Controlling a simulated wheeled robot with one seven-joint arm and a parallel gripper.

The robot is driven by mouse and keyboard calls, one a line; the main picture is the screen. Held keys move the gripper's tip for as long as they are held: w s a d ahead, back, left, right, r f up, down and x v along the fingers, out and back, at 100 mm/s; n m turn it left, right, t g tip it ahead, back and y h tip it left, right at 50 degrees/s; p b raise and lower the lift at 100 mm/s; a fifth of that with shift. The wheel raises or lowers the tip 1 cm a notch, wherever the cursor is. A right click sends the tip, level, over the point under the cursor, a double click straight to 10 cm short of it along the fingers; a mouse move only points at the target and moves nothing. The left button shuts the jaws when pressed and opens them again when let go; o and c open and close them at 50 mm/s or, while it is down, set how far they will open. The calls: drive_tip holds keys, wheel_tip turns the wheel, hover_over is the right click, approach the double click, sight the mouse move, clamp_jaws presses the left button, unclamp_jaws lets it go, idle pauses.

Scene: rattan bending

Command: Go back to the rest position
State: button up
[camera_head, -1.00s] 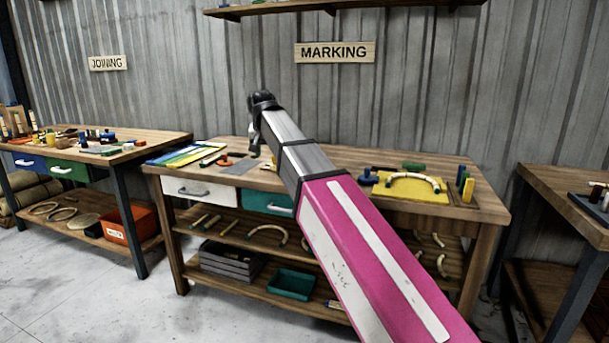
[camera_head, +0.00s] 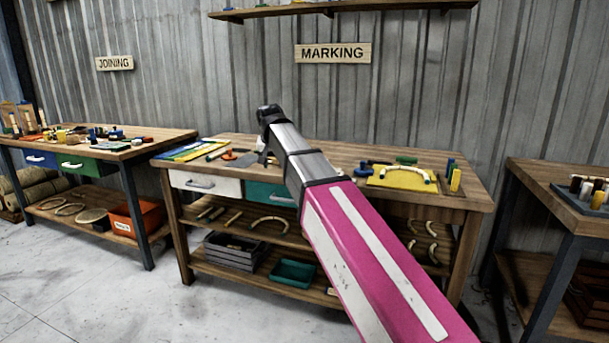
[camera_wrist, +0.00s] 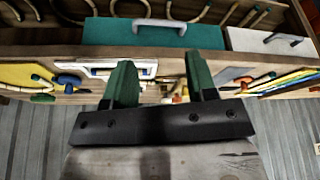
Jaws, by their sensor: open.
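My gripper (camera_wrist: 162,84) shows in the wrist view with its two green fingers apart and nothing between them. The marking bench (camera_head: 330,158) lies beyond the fingers, with its teal drawer (camera_wrist: 150,34) and white drawer (camera_wrist: 270,42) in that view. In the head view my arm reaches up across the bench, and its far end stands over the bench in front of the wall. The fingers cannot be made out there. Both drawers look shut, and the white drawer also shows in the head view (camera_head: 205,185).
A curved rattan piece lies on a yellow board (camera_head: 402,178) on the bench. A joining bench (camera_head: 110,150) stands at the left and another bench (camera_head: 560,185) at the right. A shelf (camera_head: 345,8) hangs above. The floor (camera_head: 90,285) in front is clear.

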drive_tip(key=s+d+f+g, duration=0.1)
drive_tip(key=s+d+f, duration=0.1)
drive_tip(key=d+f, duration=0.8)
drive_tip(key=s+d+f+g, duration=0.1)
drive_tip(key=s+d+f, duration=0.35)
drive_tip(key=f, duration=0.95)
drive_tip(key=s+d+f+g, duration=0.1)
drive_tip(key=s+d+f, duration=0.5)
drive_tip(key=f, duration=0.3)
drive_tip(key=s+d+f+g, duration=0.1)
drive_tip(key=s+d+f, duration=0.5)
drive_tip(key=d+f, duration=0.2)
drive_tip(key=shift+s+d+f, duration=0.35)
drive_tip(key=shift+s+f, duration=0.05)
drive_tip(key=shift+f, duration=0.4)
